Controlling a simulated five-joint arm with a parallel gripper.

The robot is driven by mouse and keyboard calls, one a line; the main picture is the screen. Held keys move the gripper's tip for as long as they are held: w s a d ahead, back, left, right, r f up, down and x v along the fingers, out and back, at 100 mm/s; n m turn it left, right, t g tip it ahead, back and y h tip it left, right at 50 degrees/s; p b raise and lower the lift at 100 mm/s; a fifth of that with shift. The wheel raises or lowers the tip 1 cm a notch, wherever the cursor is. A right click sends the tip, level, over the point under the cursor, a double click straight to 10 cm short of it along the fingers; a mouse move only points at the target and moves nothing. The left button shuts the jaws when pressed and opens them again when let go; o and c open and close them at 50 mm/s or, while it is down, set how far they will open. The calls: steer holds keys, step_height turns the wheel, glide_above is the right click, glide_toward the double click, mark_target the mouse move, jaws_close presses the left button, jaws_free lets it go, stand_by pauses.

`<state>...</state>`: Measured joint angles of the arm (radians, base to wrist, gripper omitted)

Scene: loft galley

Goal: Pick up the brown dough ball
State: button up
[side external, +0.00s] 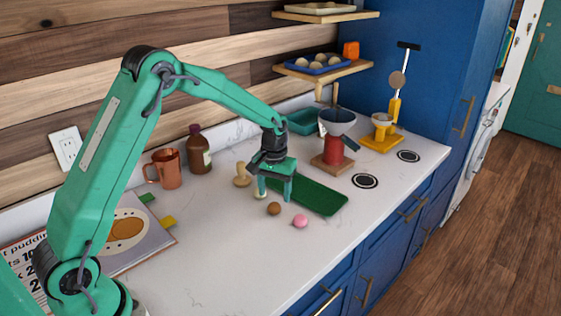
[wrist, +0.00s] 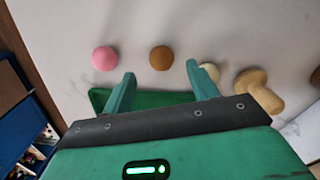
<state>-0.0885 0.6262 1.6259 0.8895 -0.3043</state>
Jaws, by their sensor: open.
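The brown dough ball (side external: 273,208) sits on the white counter, just to the front of the green mat. In the wrist view the brown dough ball (wrist: 162,58) lies beyond my fingertips, about midway between them. My gripper (side external: 275,194) is open and empty, pointing down above the near end of the mat; its two fingers also show in the wrist view (wrist: 161,70). A pink ball (side external: 300,221) lies to the right of the brown one. A cream ball (wrist: 210,72) sits by one finger, partly hidden by it.
A wooden knobbed piece (side external: 242,176) stands behind the cream ball. The green mat (side external: 322,199) lies flat under and beside my gripper. A copper mug (side external: 167,169), brown bottle (side external: 198,152) and red-based grinder (side external: 334,148) stand farther back.

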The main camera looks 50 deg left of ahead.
mark_target(274, 209)
steer(key=shift+a+f, duration=0.1)
steer(key=shift+f, duration=2.5)
steer(key=c, duration=1)
